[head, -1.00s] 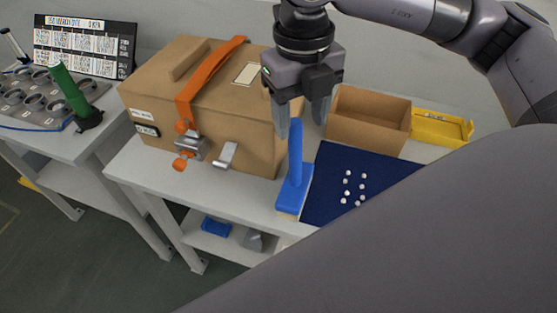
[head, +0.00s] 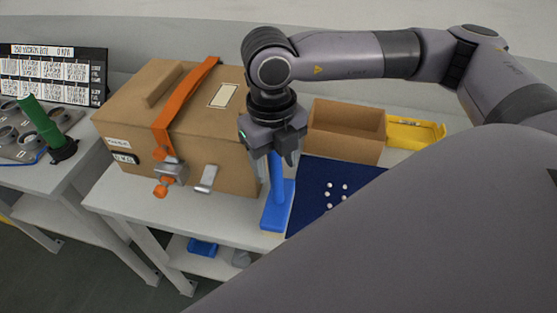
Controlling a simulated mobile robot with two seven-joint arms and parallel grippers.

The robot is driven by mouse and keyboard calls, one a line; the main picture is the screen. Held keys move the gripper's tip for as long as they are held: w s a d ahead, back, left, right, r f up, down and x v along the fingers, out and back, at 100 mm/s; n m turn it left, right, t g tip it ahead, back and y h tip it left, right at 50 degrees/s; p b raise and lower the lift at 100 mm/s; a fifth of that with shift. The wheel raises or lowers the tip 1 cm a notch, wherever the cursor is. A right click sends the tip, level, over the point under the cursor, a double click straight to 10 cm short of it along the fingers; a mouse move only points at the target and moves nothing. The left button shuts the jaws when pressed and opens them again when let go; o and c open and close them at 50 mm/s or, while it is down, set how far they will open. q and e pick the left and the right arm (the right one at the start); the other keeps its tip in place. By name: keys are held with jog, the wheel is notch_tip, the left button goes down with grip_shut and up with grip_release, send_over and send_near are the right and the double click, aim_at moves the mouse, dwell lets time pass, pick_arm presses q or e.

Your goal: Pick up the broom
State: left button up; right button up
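The broom (head: 276,209) is a small blue hand brush with a wide base and an upright handle. It stands on the white table, at the left edge of the dark blue mat. My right gripper (head: 274,164) points down over the handle. Its two fingers are apart, one on each side of the handle's upper part, with a gap visible, so it looks open. The top of the handle is hidden by the gripper body. My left gripper is not in view.
A large brown case (head: 135,115) with an orange strap stands close left of the gripper. Behind right are an open brown box (head: 347,145) and a yellow tray (head: 412,145). Several white pearls (head: 336,195) lie on the dark blue mat (head: 312,172). My arm link covers the lower right.

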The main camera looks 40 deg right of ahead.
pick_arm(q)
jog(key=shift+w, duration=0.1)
pick_arm(e)
grip_shut()
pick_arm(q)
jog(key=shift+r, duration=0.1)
pick_arm(e)
jog(key=shift+r, duration=0.1)
